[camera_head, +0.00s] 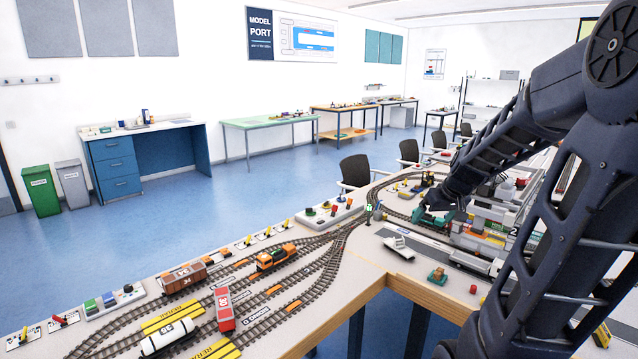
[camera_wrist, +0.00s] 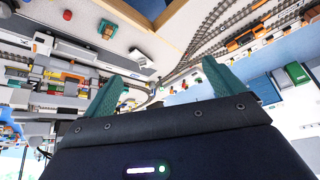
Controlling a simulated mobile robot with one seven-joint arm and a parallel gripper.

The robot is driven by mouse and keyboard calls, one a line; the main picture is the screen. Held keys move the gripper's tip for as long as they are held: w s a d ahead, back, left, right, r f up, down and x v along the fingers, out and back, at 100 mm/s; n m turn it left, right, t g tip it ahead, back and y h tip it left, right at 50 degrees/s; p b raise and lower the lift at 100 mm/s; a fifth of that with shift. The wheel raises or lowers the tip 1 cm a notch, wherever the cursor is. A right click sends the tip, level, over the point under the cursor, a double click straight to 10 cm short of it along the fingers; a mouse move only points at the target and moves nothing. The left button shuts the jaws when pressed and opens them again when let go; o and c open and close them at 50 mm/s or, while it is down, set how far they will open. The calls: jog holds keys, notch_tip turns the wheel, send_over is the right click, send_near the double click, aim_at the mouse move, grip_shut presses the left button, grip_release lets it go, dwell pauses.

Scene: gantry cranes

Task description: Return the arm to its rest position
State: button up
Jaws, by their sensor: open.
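My arm reaches in from the right side of the head view and bends down over the model port table. My gripper (camera_head: 432,218) is at its end, above the table near the curved track. In the wrist view my gripper (camera_wrist: 165,92) shows two green fingers spread wide apart. Nothing is between the fingers. The wrist view is turned, with the table and tracks in its upper part. The gripper's exact height over the table is hard to tell.
Crane and container models crowd the right, beneath my arm. Black chairs (camera_head: 356,171) stand behind. Blue floor (camera_head: 240,215) is clear.

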jog(key=s+a+r+m+h, duration=0.1)
jog(key=s+a+r, duration=0.1)
jog(key=s, duration=0.6)
jog(key=s+a+r+m+g, duration=0.1)
jog(key=s+a+r, duration=0.2)
jog(key=s, duration=0.6)
jog(key=shift+s+a+r+h, duration=0.15)
jog(key=shift+a+r+h, duration=0.1)
jog(key=shift+h, duration=0.15)
